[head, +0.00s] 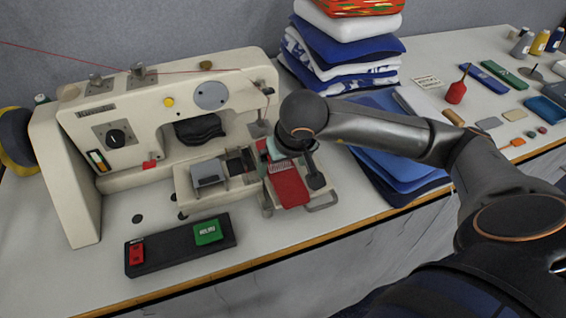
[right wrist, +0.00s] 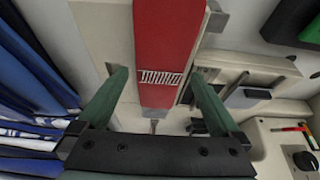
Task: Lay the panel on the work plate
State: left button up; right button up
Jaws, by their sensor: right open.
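The red panel (head: 289,188) with white stitch marks lies at the right end of the sewing machine's pale work plate (head: 235,198), with its front end reaching the plate's front edge. I cannot tell whether it lies fully flat. In the right wrist view the panel (right wrist: 168,45) runs between the fingers. My right gripper (head: 297,165) is over the panel's back part, pointing down. In the right wrist view its green fingers (right wrist: 160,80) stand apart, one on each side of the panel, with gaps to it. The panel's back end is partly hidden by my wrist. My left gripper is out of view.
The cream sewing machine (head: 150,120) stands left and behind. A black control box (head: 180,245) with green and red buttons lies in front. Folded blue cloth (head: 400,170) and a fabric stack (head: 342,50) are close on the right. Small tools and supplies fill the far right.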

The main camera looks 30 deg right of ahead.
jog(key=p+v, duration=0.1)
jog(key=v, duration=1)
jog(key=shift+s+r, duration=0.2)
jog(key=shift+r, duration=0.05)
